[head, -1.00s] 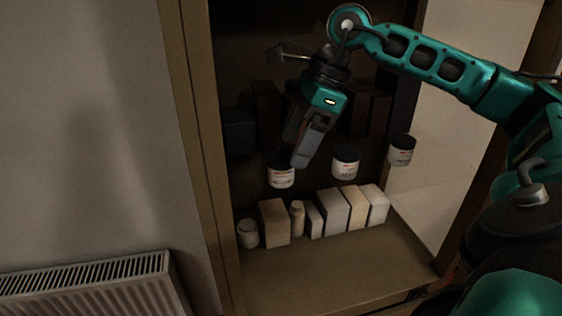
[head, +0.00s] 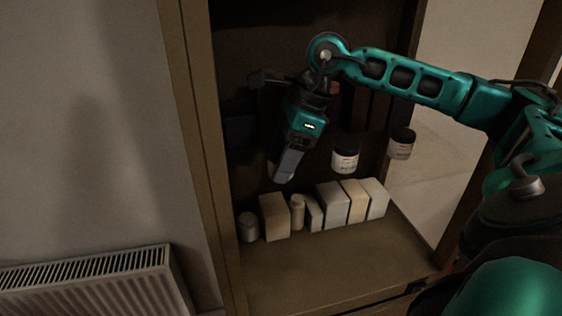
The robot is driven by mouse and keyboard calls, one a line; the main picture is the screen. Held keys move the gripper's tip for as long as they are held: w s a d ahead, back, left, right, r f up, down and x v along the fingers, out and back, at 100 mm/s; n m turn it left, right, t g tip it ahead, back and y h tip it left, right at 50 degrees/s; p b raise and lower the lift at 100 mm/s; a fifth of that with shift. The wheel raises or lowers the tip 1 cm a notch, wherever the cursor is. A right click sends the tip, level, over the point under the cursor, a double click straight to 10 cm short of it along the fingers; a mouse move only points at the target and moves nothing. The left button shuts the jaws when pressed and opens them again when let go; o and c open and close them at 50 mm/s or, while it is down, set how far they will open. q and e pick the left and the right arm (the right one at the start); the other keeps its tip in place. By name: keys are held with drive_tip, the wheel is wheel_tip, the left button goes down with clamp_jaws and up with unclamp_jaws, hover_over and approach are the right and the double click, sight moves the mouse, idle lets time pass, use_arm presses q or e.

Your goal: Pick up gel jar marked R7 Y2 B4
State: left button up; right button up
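Two small white jars with dark lids, one in the middle (head: 345,160) and one at the right (head: 401,144), stand in the dim cabinet. Their label marks are too small to read, so I cannot tell which is R7 Y2 B4. A third jar at the left is almost wholly hidden behind my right gripper (head: 283,175). That gripper points down in front of the jar's place. Its fingers overlap in this view, so I cannot tell whether they are open, or whether they touch the jar. My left gripper is not in view.
A row of pale boxes (head: 331,205) and small containers, with a short round one (head: 248,228) at its left end, stands on the lower shelf (head: 310,268). The cabinet's left frame (head: 197,150) is close by. The lower shelf's front is clear. A radiator (head: 95,285) is at lower left.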

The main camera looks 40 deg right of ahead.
drive_tip(key=c, duration=0.7)
drive_tip(key=shift+r, duration=0.1)
